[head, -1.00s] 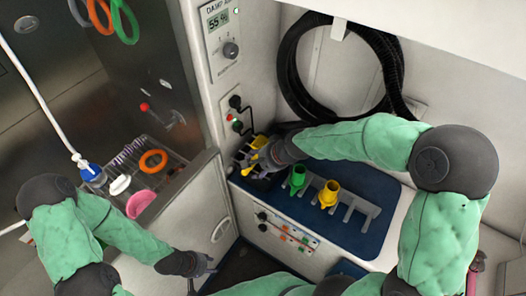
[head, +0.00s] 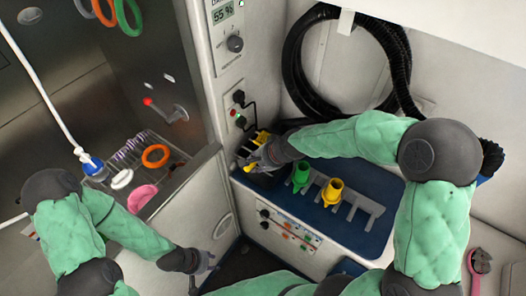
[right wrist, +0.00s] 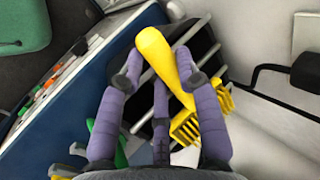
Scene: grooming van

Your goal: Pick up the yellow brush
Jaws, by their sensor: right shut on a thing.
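The yellow brush (right wrist: 160,58) shows in the right wrist view as a thick yellow handle between my fingers, above a dark slatted holder (right wrist: 203,45). My right gripper (right wrist: 155,75) is shut on this handle. Yellow toothed parts (right wrist: 185,128) show beyond it; I cannot tell whether they belong to the brush. In the head view my right gripper (head: 259,160) is at the left end of the blue counter mat, and only small yellow bits show around it. My left gripper (head: 205,265) is low in the view, apart from the brush, with its fingers spread and empty.
A green nozzle (head: 300,176) and a yellow nozzle (head: 332,191) stand in a grey rack (head: 362,207) on the blue mat (head: 375,240). A coiled black hose (head: 293,65) hangs on the wall behind. A wire shelf with a pink item (head: 142,198) is at left.

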